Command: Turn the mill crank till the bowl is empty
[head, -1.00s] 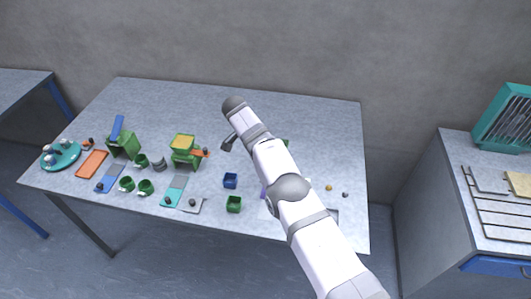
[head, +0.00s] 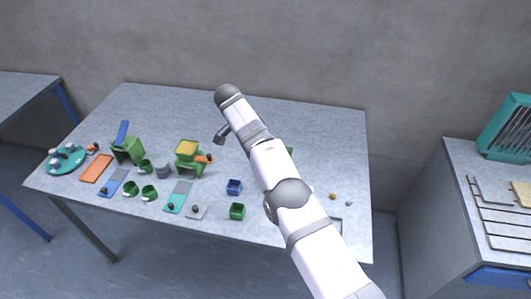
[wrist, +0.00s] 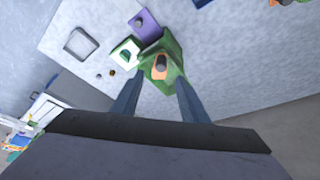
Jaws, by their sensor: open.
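In the head view a green mill (head: 186,167) stands left of my arm. Its bowl on top (head: 187,147) shows a yellow fill. An orange crank with a dark knob (head: 204,158) sticks out from its right side. In the wrist view my gripper (wrist: 157,90) is open, its two fingers apart and nothing held. Beyond the fingertips is a green body with an orange part and a dark upright knob (wrist: 160,62). I cannot tell whether this is the same mill. My arm hides part of the table in the head view.
A blue box (head: 234,187) and a green box (head: 237,211) stand right of the mill. Cups, coloured plates and a teal turntable (head: 66,168) fill the left. A purple block (wrist: 145,25) and grey tray (wrist: 82,43) show in the wrist view. The table's back is clear.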

